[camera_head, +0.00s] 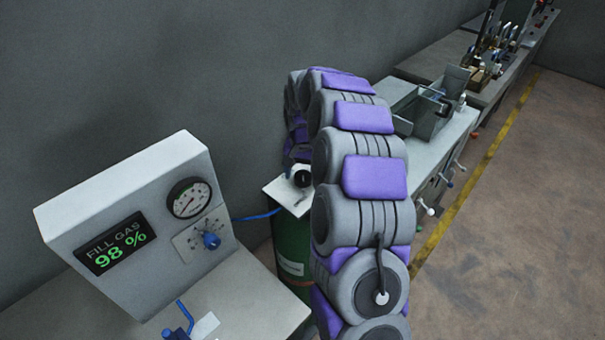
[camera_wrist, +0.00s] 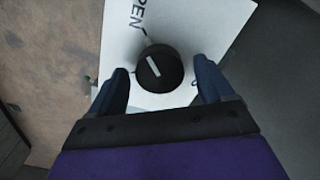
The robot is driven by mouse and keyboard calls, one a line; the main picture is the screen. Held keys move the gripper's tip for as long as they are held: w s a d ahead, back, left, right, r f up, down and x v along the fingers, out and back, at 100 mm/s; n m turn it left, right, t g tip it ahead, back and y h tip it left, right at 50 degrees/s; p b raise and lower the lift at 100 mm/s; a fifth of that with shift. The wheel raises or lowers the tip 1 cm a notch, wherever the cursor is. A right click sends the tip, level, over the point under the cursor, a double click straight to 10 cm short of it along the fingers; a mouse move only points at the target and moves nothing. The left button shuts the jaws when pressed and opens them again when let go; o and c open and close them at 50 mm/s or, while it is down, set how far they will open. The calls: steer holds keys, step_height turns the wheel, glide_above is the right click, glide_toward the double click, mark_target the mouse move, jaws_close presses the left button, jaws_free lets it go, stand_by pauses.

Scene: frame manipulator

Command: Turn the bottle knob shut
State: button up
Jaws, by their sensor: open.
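The bottle knob (camera_wrist: 160,68) is a round black knob with a white pointer line, on a white plate (camera_wrist: 122,25) with the letters "PEN" showing. In the wrist view it sits between the two fingertips of my gripper (camera_wrist: 163,82), which are apart, one on each side of it. Whether either finger touches the knob I cannot tell. In the head view the dark knob (camera_head: 302,179) shows on the white plate above the green bottle (camera_head: 292,240). My arm covers the right part of the bottle and my gripper is mostly hidden there.
A grey box with a "FILL GAS 98 %" display (camera_head: 115,243), a gauge (camera_head: 189,198) and a blue knob (camera_head: 211,240) stands at left. A blue hose (camera_head: 256,216) runs toward the bottle. A bench with a metal fixture (camera_head: 432,110) stands behind right. Floor at right is clear.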

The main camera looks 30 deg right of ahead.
steer(key=shift+f, duration=0.2)
steer(key=c, duration=1)
